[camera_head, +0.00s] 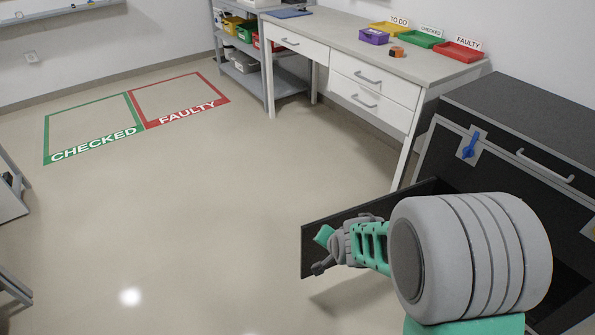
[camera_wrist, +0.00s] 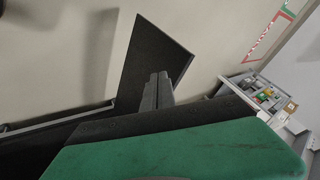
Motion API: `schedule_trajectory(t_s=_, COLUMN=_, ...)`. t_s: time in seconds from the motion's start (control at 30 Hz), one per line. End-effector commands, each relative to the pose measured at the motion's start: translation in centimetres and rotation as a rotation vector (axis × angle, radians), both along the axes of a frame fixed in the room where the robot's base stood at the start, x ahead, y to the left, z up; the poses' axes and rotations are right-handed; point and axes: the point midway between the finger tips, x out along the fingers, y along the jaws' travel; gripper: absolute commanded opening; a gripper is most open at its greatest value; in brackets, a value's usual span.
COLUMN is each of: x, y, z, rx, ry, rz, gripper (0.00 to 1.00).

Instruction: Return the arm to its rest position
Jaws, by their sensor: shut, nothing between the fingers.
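My arm reaches in from the lower right of the head view, with its large grey joint in front of the dark cabinet. My gripper (camera_head: 322,266) is at the arm's far end, in front of the dark open panel (camera_head: 314,233). In the wrist view my gripper (camera_wrist: 158,88) shows its two grey fingers together, with nothing between them. The dark panel (camera_wrist: 150,50) lies beyond the fingertips there. I cannot tell whether the fingers touch it. Part of the panel and the opening behind it are hidden by my arm in the head view.
The dark cabinet (camera_head: 520,120) has a blue latch (camera_head: 469,145) and a handle. A white desk (camera_head: 350,45) carries yellow, green and red trays and a purple bin (camera_head: 374,36). A shelf (camera_head: 245,75) stands left of it. Floor with CHECKED (camera_head: 95,144) and FAULTY (camera_head: 187,112) zones is clear.

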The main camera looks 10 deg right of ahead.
Motion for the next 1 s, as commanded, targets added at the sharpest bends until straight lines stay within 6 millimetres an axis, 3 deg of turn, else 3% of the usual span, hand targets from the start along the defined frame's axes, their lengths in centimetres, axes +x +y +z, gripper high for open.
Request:
schedule_trajectory(t_s=0.03, x=0.1, y=0.2, z=4.2, rx=-0.021, ry=0.002, rz=0.031, gripper=0.0)
schedule_trajectory(t_s=0.13, x=-1.0, y=0.6, z=12.6, rx=-0.09, ry=0.051, rz=0.135, gripper=0.0)
schedule_trajectory(t_s=0.3, x=-5.6, y=1.2, z=27.5, rx=-0.223, ry=0.166, rz=0.363, gripper=0.0)
schedule_trajectory(t_s=0.4, x=-9.0, y=1.4, z=34.7, rx=-0.283, ry=0.23, rz=0.489, gripper=0.0)
schedule_trajectory(t_s=0.5, x=-11.9, y=1.5, z=39.2, rx=-0.32, ry=0.28, rz=0.587, gripper=0.0)
schedule_trajectory(t_s=0.63, x=-14.0, y=1.6, z=41.2, rx=-0.339, ry=0.316, rz=0.652, gripper=0.0)
schedule_trajectory(t_s=1.0, x=-14.2, y=1.6, z=40.8, rx=-0.34, ry=0.321, rz=0.659, gripper=0.0)
